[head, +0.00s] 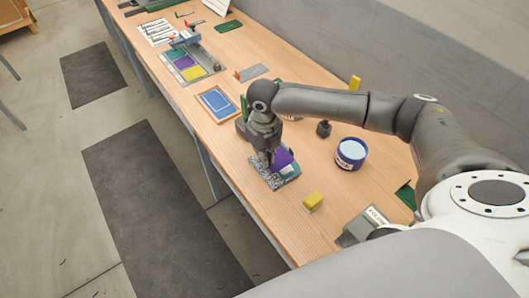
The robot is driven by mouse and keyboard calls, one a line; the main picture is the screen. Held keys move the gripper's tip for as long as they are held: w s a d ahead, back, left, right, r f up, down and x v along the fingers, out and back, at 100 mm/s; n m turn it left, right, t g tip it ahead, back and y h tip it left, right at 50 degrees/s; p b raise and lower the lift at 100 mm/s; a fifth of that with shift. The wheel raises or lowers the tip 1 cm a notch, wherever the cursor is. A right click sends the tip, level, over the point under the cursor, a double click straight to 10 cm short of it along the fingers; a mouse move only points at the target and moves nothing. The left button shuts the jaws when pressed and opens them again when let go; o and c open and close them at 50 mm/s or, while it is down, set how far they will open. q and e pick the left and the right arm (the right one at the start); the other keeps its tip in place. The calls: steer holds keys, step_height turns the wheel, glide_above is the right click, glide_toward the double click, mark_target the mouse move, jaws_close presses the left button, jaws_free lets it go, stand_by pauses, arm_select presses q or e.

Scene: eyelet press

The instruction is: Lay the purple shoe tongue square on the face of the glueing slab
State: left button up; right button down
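The purple shoe tongue (283,158) is at the fingertips of my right gripper (268,161), tilted and not flat. The gripper points down and looks shut on the tongue, though the fingers partly hide the grip. Right below is a speckled grey slab (262,178), which I take for the glueing slab, with a teal piece (291,170) at its right side. The tongue is over the slab; I cannot tell whether it touches the face. My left gripper is not in view.
A yellow block (313,201) lies to the front right of the slab, and a blue-and-white tin (351,153) stands to the right. A blue framed panel (217,104) lies behind. A tray with coloured squares (190,66) is farther back. Bare wood (215,150) lies left of the slab.

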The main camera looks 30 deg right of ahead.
mark_target(265, 170)
steer(key=shift+r+p, duration=0.1)
steer(key=shift+p, duration=0.3)
stand_by(0.3)
steer(key=shift+f, duration=0.25)
stand_by(0.4)
steer(key=shift+f+b, duration=0.45)
steer(key=shift+f, duration=0.35)
stand_by(0.4)
steer(key=shift+f+p, duration=0.1)
steer(key=shift+p, duration=0.25)
steer(key=shift+f, duration=1.3)
stand_by(1.7)
steer(key=c, duration=1.6)
jaws_free()
steer(key=shift+o, duration=0.2)
